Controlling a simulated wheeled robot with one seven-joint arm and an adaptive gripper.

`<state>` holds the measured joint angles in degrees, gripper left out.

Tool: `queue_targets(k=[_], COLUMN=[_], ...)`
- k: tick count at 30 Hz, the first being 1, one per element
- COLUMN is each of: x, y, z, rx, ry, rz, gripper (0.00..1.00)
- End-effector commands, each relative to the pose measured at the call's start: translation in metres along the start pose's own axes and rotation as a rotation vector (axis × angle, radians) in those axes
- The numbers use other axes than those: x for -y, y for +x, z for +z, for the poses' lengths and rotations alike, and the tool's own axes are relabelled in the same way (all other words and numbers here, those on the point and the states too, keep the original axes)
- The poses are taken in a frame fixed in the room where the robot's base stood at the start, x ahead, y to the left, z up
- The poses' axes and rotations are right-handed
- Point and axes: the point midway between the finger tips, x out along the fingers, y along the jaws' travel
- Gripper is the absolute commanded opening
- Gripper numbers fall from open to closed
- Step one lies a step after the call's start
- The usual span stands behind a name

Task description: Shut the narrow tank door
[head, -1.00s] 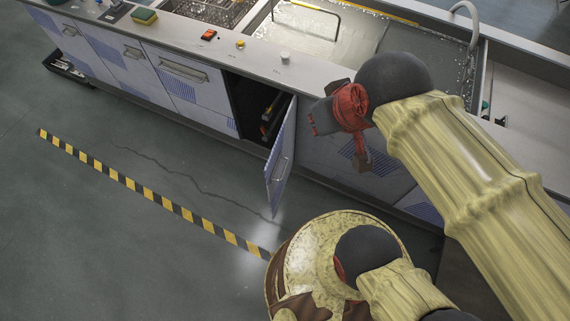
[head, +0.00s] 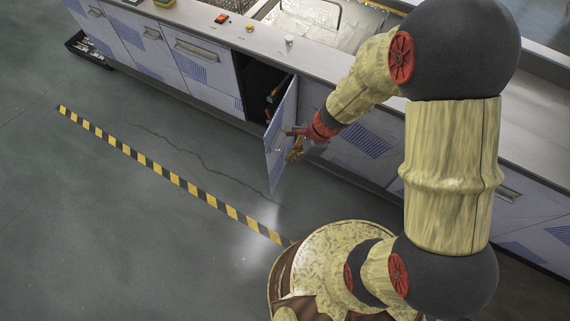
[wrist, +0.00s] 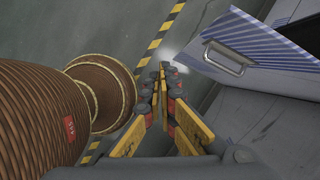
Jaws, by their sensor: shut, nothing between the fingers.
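The narrow tank door (head: 281,125) is a pale panel with blue stripes, standing open and swung out from the cabinet front in the head view. In the wrist view the door (wrist: 262,47) fills the upper right, with its grey bar handle (wrist: 225,58) on the face towards me. My gripper (head: 294,150) is beside the door's right side in the head view, overlapping its edge; I cannot tell if they touch. In the wrist view my gripper (wrist: 163,68) is shut and empty, its tips left of the handle and apart from it.
The dark cabinet opening (head: 258,80) lies behind the door, with items inside partly hidden. The counter (head: 265,50) runs above, with a sponge and small objects on it. Black-and-yellow floor tape (head: 175,180) crosses the clear floor at left.

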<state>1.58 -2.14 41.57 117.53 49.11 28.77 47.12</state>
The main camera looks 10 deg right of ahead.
Motion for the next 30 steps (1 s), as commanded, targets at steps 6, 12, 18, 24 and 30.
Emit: queue_targets(k=[6,12,18,24,30], x=[0.042,0.044,0.046,0.051,0.059], y=[-0.003,0.002,0.031,0.071,0.102], z=[-0.006,-0.009,-0.011,-0.012,-0.007], rx=[-0.002,-0.004,-0.004,-0.005,-0.004], ry=[0.375,0.457,0.454,0.452,0.449], rz=[-0.126,-0.136,-0.134,-0.133,-0.135], gripper=[0.00,0.00,0.00,0.00,0.00])
